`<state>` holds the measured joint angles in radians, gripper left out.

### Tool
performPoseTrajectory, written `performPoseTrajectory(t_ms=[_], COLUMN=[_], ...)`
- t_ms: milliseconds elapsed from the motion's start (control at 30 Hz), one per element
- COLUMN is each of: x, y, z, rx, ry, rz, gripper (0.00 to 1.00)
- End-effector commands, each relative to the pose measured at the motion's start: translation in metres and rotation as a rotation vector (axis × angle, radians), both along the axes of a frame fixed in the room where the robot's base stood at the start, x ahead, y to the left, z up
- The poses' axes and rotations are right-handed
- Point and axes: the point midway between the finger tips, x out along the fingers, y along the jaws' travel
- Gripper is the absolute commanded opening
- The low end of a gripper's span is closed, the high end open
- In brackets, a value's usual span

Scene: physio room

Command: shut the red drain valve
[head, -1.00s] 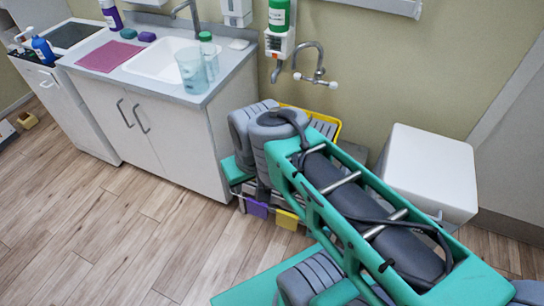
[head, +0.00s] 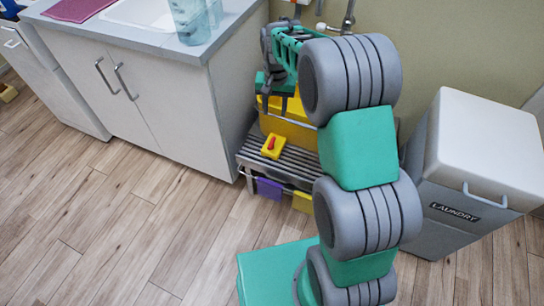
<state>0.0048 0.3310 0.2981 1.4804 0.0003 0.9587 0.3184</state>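A small red lever (head: 272,144), which looks like the drain valve, lies on a yellow block (head: 262,152) on the grey slatted stand (head: 296,164). It points roughly away from me, tilted a little to the right. A yellow tub (head: 293,127) stands just behind it, partly hidden by my arm. No held thing shows.
A white sink cabinet (head: 176,91) stands close at the left of the stand. A grey laundry bin (head: 452,214) with a white lid stands at the right. Purple (head: 269,188) and yellow (head: 303,202) pieces hang under the stand's front. The wooden floor at the front left is clear.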

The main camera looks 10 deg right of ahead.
Motion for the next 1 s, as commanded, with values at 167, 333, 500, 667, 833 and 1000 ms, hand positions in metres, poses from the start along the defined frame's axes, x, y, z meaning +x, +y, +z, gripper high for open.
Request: performPoseTrajectory(t_ms=[167, 333, 500, 667, 833, 1000], x=[0.042, 0.050, 0.049, 0.049, 0.050, 0.050], y=[-0.001, -0.001, 0.000, 0.000, 0.000, 0.000], z=[-0.139, -0.170, -0.198, -0.227, -0.239, -0.239], rx=[0.004, 0.005, 0.004, 0.004, 0.004, 0.004], ry=[0.061, 0.074, 0.076, 0.076, 0.073, 0.073], rz=[-0.090, -0.116, -0.114, -0.113, -0.113, -0.112], gripper=[0.40, 0.40, 0.40, 0.40, 0.40, 0.40])
